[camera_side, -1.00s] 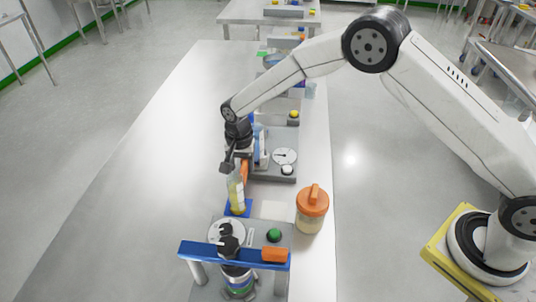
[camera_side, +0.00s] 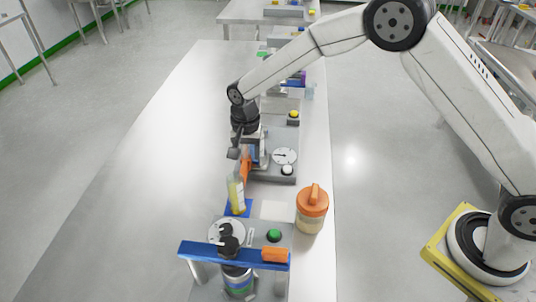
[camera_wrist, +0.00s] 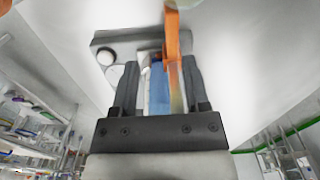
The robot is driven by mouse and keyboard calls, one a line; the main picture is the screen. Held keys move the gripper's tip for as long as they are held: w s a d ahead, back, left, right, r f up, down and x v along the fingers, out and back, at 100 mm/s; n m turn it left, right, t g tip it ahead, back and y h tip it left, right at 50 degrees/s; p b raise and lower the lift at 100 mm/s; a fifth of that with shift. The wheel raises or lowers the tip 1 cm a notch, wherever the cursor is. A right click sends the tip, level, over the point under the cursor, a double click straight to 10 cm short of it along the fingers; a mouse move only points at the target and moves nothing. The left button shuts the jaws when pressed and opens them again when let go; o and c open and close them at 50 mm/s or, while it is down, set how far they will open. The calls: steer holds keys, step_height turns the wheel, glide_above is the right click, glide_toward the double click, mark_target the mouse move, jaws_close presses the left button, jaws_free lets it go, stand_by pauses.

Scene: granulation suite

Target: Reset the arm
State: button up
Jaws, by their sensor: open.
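My gripper (camera_side: 240,152) is open, over the long white table and a little above and behind a clear bottle of yellow liquid (camera_side: 236,194). The bottle stands upright on a blue pad (camera_side: 247,208). An orange part (camera_side: 246,168) shows between the gripper and the bottle; I cannot tell what it belongs to. In the wrist view, my two dark fingers stand apart, and an orange strip (camera_wrist: 173,45) lies across the view near the right finger. A blue thing (camera_wrist: 158,90) shows between the fingers, seemingly beyond them.
An orange-lidded jar (camera_side: 312,212) stands right of the bottle. A grey device with a dial (camera_side: 284,156) is behind the bottle. The table's left side (camera_side: 150,170) is clear.

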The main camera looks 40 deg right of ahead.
steer(key=s+d+r+n, duration=0.2)
steer(key=s+d, duration=0.2)
steer(key=s, duration=0.3)
steer(key=s+d+r+n+t, duration=0.1)
steer(key=s+d+r+n, duration=0.2)
steer(key=s+d, duration=0.2)
steer(key=s+d+r+n+t, duration=0.1)
steer(key=s+d, duration=0.4)
steer(key=s, duration=0.6)
steer(key=shift+s+d+r+n, duration=0.15)
steer(key=shift+d+r+n, duration=0.1)
steer(key=shift+r+n, duration=0.75)
